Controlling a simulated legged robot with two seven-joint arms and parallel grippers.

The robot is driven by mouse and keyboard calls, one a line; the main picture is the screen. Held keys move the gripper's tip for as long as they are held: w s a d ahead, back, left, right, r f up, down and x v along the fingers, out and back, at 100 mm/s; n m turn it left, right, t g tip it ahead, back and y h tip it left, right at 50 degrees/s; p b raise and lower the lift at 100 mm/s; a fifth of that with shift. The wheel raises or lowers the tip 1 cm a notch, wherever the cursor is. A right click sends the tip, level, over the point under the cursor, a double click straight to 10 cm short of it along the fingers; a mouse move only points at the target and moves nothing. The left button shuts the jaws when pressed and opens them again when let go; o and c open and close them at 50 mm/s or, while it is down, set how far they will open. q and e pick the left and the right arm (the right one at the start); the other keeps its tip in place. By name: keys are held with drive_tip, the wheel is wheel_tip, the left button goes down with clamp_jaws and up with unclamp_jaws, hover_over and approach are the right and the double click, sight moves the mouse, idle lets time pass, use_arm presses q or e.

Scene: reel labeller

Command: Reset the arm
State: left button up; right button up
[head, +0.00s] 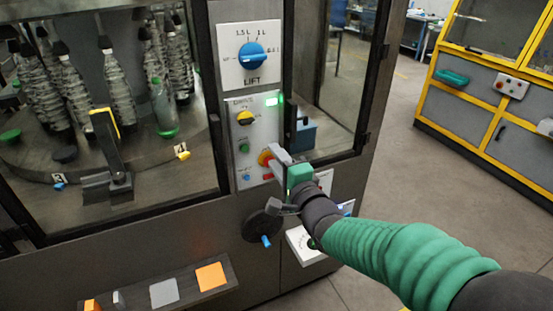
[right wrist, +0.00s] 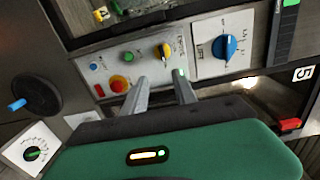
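My right arm, green-sleeved, reaches in from the lower right in the head view. Its gripper (head: 279,158) is in front of the lower control panel and hides part of it. In the right wrist view the two grey fingers of the right gripper (right wrist: 162,80) stand apart with nothing between them. They point at the drive panel (right wrist: 130,68), with its yellow knob (right wrist: 163,51) and red button (right wrist: 118,84) close by. I cannot tell whether a finger touches the panel. My left gripper is in neither view.
The blue lift dial (head: 252,55) sits above the drive panel. A black handwheel (head: 262,226) and a white dial box (head: 306,243) stick out below. Bottles (head: 104,82) stand behind glass at left. A yellow-framed cabinet (head: 480,90) is at right, with free floor before it.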

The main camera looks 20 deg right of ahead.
drive_tip(key=shift+d, duration=0.1)
drive_tip(key=s+a+f+n+g, duration=0.1)
drive_tip(key=s+f+n+g, duration=0.45)
drive_tip(key=f, duration=0.55)
drive_tip(key=s+a+f+n+g, duration=0.1)
drive_tip(key=s+f+n+g, duration=0.45)
drive_tip(key=f, duration=0.55)
drive_tip(key=s+a+f+n+g, duration=0.1)
drive_tip(key=s+f+n+g, duration=0.3)
drive_tip(key=s, duration=0.8)
wheel_tip(320, 180, down, 2)
drive_tip(key=n, duration=0.2)
drive_tip(key=shift+s+a+f+n+h, duration=0.2)
drive_tip(key=shift+s+n+h, duration=0.1)
drive_tip(key=shift+s+n, duration=0.1)
drive_tip(key=shift+w, duration=0.1)
